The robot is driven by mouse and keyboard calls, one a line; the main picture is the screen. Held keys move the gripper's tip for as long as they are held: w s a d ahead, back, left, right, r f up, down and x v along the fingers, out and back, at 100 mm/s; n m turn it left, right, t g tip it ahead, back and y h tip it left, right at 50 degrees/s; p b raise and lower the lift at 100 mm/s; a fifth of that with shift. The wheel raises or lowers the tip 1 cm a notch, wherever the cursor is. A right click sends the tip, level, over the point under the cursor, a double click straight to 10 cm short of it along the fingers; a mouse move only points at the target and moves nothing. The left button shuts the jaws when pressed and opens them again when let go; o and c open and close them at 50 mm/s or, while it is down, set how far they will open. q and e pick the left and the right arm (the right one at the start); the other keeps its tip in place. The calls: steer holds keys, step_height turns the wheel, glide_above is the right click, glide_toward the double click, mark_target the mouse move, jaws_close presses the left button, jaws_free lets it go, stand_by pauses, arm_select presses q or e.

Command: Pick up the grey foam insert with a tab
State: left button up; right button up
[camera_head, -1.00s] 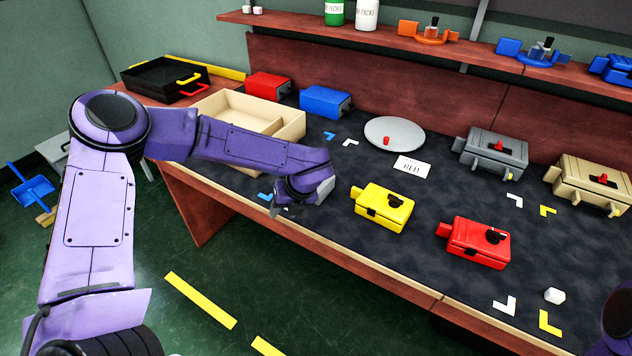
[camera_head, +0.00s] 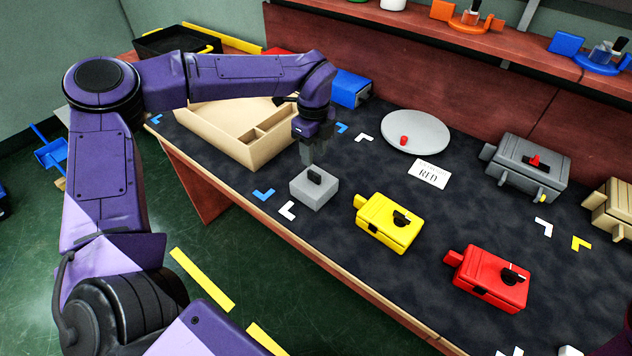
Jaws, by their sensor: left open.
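The grey foam insert (camera_head: 312,193) is a light grey block with a dark upright tab (camera_head: 315,175) on top. It sits on the dark mat, left of the yellow box, by blue and white corner marks. My left gripper (camera_head: 315,162) is open and points down just above the insert, its fingers close to the tab. I cannot tell whether the fingers touch the tab. At the bottom right corner a dark purple part shows; my right gripper does not show.
A wooden tray with compartments (camera_head: 212,128) stands behind and left of the insert. A yellow box (camera_head: 386,222) and a red box (camera_head: 488,279) stand to the right. A grey disc (camera_head: 415,133) and a card reading RED (camera_head: 429,174) lie farther back. The table's front edge is close.

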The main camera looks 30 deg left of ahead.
mark_target(314, 173)
arm_select(q)
step_height(314, 173, down, 7)
steer(key=shift+s+r+p, duration=0.1)
steer(key=shift+s+p, duration=0.05)
steer(key=shift+p, duration=0.55)
steer(key=shift+d, duration=0.1)
jaws_close()
